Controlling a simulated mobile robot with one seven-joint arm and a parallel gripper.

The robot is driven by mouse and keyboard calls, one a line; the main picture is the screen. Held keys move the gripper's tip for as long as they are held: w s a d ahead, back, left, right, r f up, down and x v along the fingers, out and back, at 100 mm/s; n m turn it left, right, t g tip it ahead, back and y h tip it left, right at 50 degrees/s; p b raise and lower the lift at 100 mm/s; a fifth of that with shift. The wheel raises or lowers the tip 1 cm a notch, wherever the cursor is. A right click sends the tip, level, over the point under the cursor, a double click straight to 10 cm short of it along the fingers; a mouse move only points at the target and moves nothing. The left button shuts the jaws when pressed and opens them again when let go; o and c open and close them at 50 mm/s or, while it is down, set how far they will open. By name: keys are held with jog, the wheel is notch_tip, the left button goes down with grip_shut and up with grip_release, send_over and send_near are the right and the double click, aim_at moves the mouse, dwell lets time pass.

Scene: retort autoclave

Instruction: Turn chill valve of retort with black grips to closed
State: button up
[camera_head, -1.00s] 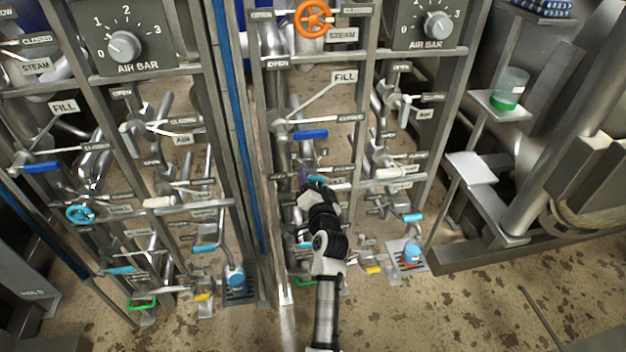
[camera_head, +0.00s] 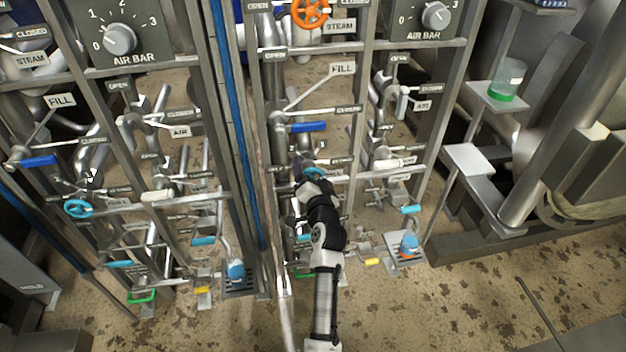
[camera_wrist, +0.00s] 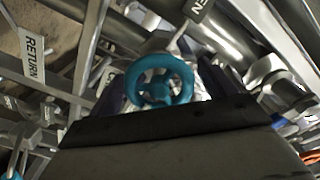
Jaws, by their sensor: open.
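A teal handwheel valve (camera_wrist: 160,82) fills the middle of the wrist view, seen nearly face-on. In the head view it shows in part, as a teal rim (camera_head: 315,172) on the middle rack just beyond my gripper (camera_head: 307,177). My gripper (camera_wrist: 164,88) is open, with one dark purple finger to each side of the wheel. I cannot tell whether either finger touches the rim. The wheel's label is not readable, and no black grips can be made out.
A blue lever (camera_head: 308,127) and white label plates sit just above the wheel. Steel rack posts and pipes stand close on both sides. A similar teal wheel (camera_head: 78,208) is on the left rack. A white-handled lever (camera_head: 388,163) is to the right.

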jog(key=b+v, duration=0.2)
jog(key=v, duration=1.1)
jog(key=shift+s+b, duration=0.3)
jog(key=shift+s, duration=0.05)
jog(key=shift+d, duration=0.15)
dwell(3.0)
